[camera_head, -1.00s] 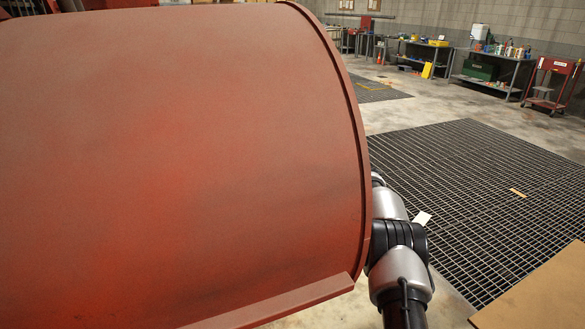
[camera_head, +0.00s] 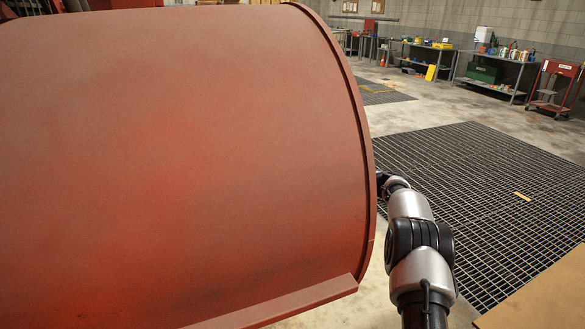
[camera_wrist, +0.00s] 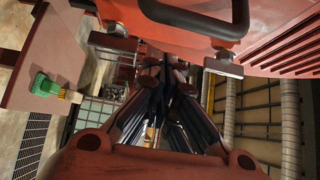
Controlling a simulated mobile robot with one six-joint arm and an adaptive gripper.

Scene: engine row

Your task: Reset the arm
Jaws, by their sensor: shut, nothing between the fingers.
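My gripper (camera_wrist: 166,74) shows in the middle of the wrist view, its dark fingers drawn together at the tips with nothing between them. A red housing with a black handle (camera_wrist: 205,25) lies beyond and above the fingertips in that view. In the head view my arm (camera_head: 410,225) reaches forward along the right edge of a large red curved housing (camera_head: 190,150). The gripper itself is hidden in the head view. I cannot tell whether the fingers touch anything.
In the wrist view a reddish panel with a green fitting (camera_wrist: 44,85) stands at left and ribbed hoses (camera_wrist: 290,125) run at right. In the head view a floor grating (camera_head: 490,190), shelves (camera_head: 495,75) and a red cart (camera_head: 553,85) lie at right. A tan board (camera_head: 545,300) fills the lower right corner.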

